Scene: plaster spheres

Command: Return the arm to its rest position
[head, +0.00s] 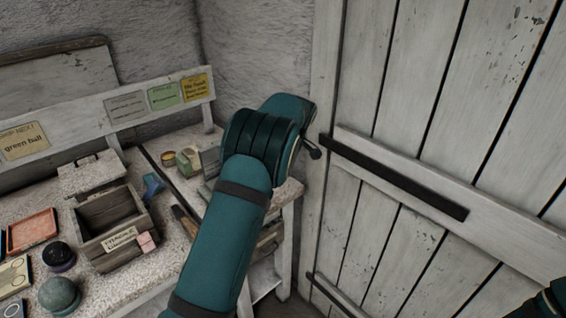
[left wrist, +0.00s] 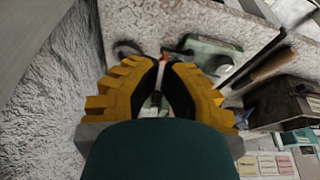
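My left arm (head: 232,230) is teal and rises from the bottom of the head view to a bent joint in front of the door edge. Its gripper is hidden behind the arm there. In the left wrist view the left gripper (left wrist: 162,64) shows yellow fingers with black pads. The fingertips lean close together with nothing visible held between them, and the bench lies beyond. A small part of my right arm shows in the head view's bottom right corner; its gripper is out of view.
A white plank door (head: 430,120) with a black bar stands close to the arm's right.

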